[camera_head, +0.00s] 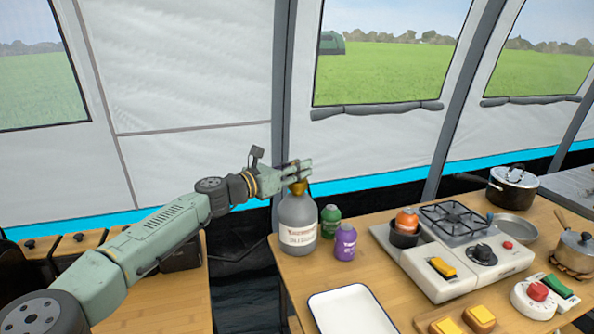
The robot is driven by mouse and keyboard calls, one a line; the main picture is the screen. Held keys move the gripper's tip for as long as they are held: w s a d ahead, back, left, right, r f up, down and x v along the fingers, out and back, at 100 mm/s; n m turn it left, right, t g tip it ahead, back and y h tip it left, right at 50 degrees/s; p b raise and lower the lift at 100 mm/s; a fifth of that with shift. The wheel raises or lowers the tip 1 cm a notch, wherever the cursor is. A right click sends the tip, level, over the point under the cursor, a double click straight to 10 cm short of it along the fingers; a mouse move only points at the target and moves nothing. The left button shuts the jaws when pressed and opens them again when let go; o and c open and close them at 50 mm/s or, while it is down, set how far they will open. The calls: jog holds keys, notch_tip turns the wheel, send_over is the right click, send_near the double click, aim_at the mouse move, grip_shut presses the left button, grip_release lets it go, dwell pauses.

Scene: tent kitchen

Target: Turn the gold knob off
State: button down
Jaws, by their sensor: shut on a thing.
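A grey gas bottle (297,222) with a pale label stands upright at the left end of the right-hand table. Its gold knob (298,188) sits on top, mostly covered by my fingers. My arm reaches in from the lower left. My gripper (300,173) is at the top of the bottle, shut on the gold knob. The knob's exact turn cannot be read.
A green bottle (330,218) and a purple bottle (345,243) stand just right of the gas bottle. A white tray (325,298) lies at the table's front. A camping stove (420,265) stands further right. A gap separates the two tables.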

jog(key=shift+f+m+g+h+b, duration=0.15)
jog(key=shift+m+g+h+b, duration=0.6)
jog(key=shift+g, duration=0.25)
jog(key=shift+m+g+h, duration=0.25)
jog(key=shift+m+g, duration=0.1)
jog(key=shift+g, duration=0.05)
jog(key=shift+r+g+b, duration=0.2)
jog(key=shift+g+b, duration=0.1)
jog(key=shift+b, duration=0.05)
jog(key=c, duration=1.2)
grip_release()
jog(key=shift+c, duration=0.2)
jog(key=v, duration=1.2)
jog(key=shift+f, duration=0.2)
jog(key=shift+f, duration=0.1)
